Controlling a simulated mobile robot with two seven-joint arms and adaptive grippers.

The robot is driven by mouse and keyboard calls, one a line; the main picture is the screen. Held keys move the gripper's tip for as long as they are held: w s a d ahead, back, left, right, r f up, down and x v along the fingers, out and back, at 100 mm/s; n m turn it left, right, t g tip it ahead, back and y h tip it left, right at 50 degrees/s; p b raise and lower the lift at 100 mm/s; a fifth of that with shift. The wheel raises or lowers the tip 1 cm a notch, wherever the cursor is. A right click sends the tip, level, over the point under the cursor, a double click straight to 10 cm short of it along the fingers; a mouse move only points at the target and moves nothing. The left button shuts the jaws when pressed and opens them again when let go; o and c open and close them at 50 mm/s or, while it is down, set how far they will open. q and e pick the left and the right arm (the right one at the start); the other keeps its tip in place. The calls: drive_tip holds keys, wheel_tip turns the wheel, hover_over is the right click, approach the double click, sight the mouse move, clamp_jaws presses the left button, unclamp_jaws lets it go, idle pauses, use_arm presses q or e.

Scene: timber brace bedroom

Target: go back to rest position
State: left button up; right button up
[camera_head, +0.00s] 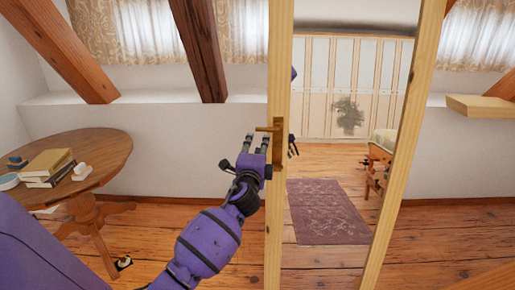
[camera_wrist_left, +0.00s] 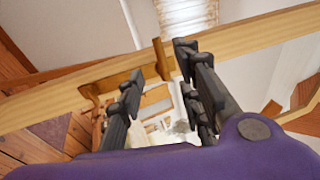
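My left gripper (camera_head: 257,142) is raised in the middle of the head view, right at a brass-coloured handle (camera_head: 272,128) on a light wooden frame (camera_head: 280,60). Its two dark fingers point at the frame just below the handle. In the left wrist view the fingers of the left gripper (camera_wrist_left: 160,63) stand apart with a gap between them. The handle (camera_wrist_left: 163,60) shows close to the fingertips there, with the frame (camera_wrist_left: 60,105) crossing behind. I cannot tell whether a finger touches the handle. My right gripper is not in view.
A round wooden table (camera_head: 110,150) with books (camera_head: 48,163) stands at the left. The frame's panel seems to be a mirror or glass, showing a purple rug (camera_head: 325,210). A wooden shelf (camera_head: 485,106) juts out at the right.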

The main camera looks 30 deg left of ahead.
use_arm(q)
drive_tip(key=shift+s+d, duration=0.1)
drive_tip(key=shift+s, duration=0.05)
idle(0.4)
drive_tip(key=s+d+f+n+g+h+p, duration=0.1)
drive_tip(key=s+d+f+n+h, duration=0.2)
drive_tip(key=s+d+f, duration=0.55)
drive_tip(key=s+d+f+n+g+h, duration=0.1)
drive_tip(key=s+d+f+n+h, duration=0.4)
drive_tip(key=f, duration=0.6)
drive_tip(key=s+d+f+n+g, duration=0.1)
drive_tip(key=s+f, duration=0.4)
drive_tip(key=s, duration=0.6)
drive_tip(key=s+d+f+n+g+p, duration=0.1)
drive_tip(key=s+d+f, duration=0.5)
drive_tip(key=s, duration=0.6)
drive_tip(key=s+d+f+n+g+p, duration=0.1)
drive_tip(key=s+d+f+g, duration=0.3)
drive_tip(key=s, duration=0.7)
wheel_tip(320, 180, down, 2)
drive_tip(key=shift+s+f+n+h, duration=0.15)
drive_tip(key=shift+s+n+h, duration=0.2)
drive_tip(key=shift+n, duration=0.55)
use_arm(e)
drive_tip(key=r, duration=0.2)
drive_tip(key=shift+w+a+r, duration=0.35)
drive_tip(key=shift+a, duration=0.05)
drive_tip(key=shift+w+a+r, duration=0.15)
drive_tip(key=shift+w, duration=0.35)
